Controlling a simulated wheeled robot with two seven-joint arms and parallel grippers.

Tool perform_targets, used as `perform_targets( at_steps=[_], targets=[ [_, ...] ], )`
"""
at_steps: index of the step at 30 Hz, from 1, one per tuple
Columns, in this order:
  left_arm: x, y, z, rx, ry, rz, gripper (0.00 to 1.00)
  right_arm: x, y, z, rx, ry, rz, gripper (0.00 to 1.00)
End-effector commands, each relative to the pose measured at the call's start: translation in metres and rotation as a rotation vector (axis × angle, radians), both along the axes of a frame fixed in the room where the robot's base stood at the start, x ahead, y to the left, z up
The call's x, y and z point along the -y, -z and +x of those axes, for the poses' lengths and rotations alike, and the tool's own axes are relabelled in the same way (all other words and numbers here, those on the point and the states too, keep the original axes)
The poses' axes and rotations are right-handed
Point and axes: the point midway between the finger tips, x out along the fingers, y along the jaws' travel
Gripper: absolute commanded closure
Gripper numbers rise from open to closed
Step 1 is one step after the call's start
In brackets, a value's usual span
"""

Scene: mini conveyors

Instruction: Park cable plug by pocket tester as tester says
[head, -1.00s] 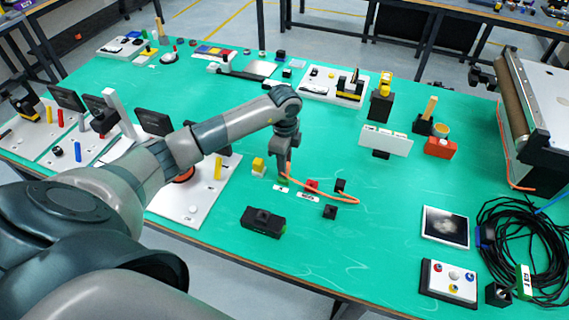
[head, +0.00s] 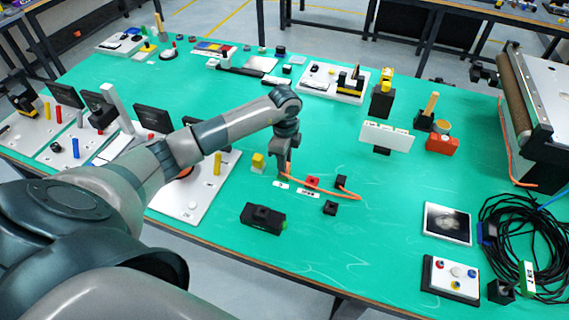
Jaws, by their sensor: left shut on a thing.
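My left gripper (head: 284,168) points down over the middle of the green table and is shut on the end of an orange cable. The plug itself is mostly hidden by the fingers. The orange cable (head: 322,190) runs right from the gripper, past a small red block (head: 312,181), and loops by a small black block (head: 341,181). Two small white labels lie close by, one near the fingertips (head: 281,184) and one to the right (head: 307,194). A black box with a green end (head: 262,218), perhaps the pocket tester, lies in front; its reading is not legible. My right gripper is not in view.
Another black block (head: 330,208) sits right of the labels, and a yellow block (head: 258,162) left of the gripper. A white sign panel (head: 386,137) stands behind right. A coiled black cable (head: 520,245) and a button panel (head: 450,278) are at right.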

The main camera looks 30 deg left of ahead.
Motion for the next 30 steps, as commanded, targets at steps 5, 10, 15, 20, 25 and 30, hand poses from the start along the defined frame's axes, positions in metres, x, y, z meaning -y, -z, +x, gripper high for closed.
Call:
perform_targets(
  at_steps=[5, 10, 15, 20, 25, 30],
  targets=[
    [0.000, 0.001, 0.000, 0.000, 0.000, 0.000, 0.55, 0.000, 0.000, 0.000, 0.000, 0.000, 0.000, 1.00],
    [0.000, 0.001, 0.000, 0.000, 0.000, 0.000, 0.55, 0.000, 0.000, 0.000, 0.000, 0.000, 0.000, 1.00],
    [0.000, 0.000, 0.000, 0.000, 0.000, 0.000, 0.55, 0.000, 0.001, 0.000, 0.000, 0.000, 0.000, 1.00],
    [0.000, -0.008, 0.001, 0.002, 0.001, -0.001, 0.55, 0.000, 0.004, 0.000, 0.000, 0.000, 0.000, 1.00],
    [-0.001, -0.028, 0.001, 0.004, 0.000, 0.001, 0.55, 0.000, 0.010, 0.000, 0.000, 0.000, 0.000, 1.00],
    [0.000, -0.059, 0.001, 0.005, 0.001, 0.000, 0.55, 0.000, 0.019, 0.000, 0.000, 0.000, 0.000, 1.00]
  ],
)
